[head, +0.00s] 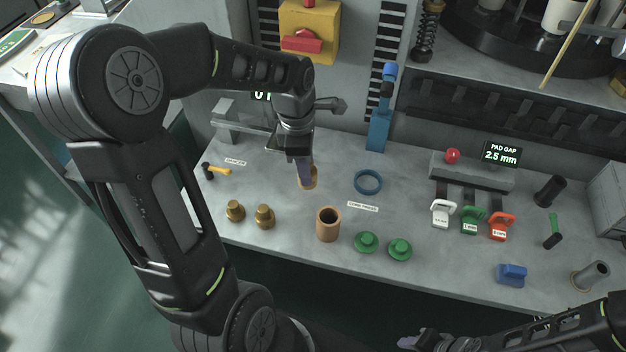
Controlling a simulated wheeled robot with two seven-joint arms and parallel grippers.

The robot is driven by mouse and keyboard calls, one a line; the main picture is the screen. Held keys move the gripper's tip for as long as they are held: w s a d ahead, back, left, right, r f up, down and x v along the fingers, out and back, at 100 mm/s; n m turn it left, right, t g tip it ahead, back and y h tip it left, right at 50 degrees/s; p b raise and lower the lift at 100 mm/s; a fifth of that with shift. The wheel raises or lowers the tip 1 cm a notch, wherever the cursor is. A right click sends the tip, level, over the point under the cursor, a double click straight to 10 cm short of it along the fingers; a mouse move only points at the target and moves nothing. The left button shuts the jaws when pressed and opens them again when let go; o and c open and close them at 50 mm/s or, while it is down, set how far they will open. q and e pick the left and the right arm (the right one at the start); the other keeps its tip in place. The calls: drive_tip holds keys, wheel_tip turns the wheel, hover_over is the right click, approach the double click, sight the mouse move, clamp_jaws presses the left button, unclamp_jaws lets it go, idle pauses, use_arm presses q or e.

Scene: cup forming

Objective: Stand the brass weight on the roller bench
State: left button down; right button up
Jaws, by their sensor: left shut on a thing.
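My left gripper (304,170) points down over the grey bench (330,270) and is shut on a brass piece (309,183), which looks like a brass weight. The fingers hide part of it, and I cannot tell whether it touches the bench top. Two more brass weights, one (235,211) and another (264,217), stand on the bench to the lower left, apart from the gripper. My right gripper (422,341) is at the bottom edge, partly cut off, and its jaws are unclear.
A copper-brown cup (328,224), a blue ring (368,182) and green knobbed pieces (366,242) lie near the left gripper. A yellow-handled hammer (217,170) lies left. White, green and red gauges (472,220) and a blue block (512,274) are right. A blue post (379,125) stands behind.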

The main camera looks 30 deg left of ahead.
use_arm(q)
drive_tip(key=shift+f, duration=0.85)
drive_tip(key=shift+f, duration=1.9)
drive_tip(key=shift+f, duration=0.1)
drive_tip(key=shift+f, duration=0.15)
drive_tip(key=c, duration=0.9)
unclamp_jaws()
drive_tip(key=shift+o, duration=0.2)
drive_tip(key=r, duration=0.8)
drive_tip(key=a+r, duration=0.1)
drive_tip(key=r, duration=0.3)
drive_tip(key=shift+s+r, duration=0.25)
drive_tip(key=shift+s, duration=0.05)
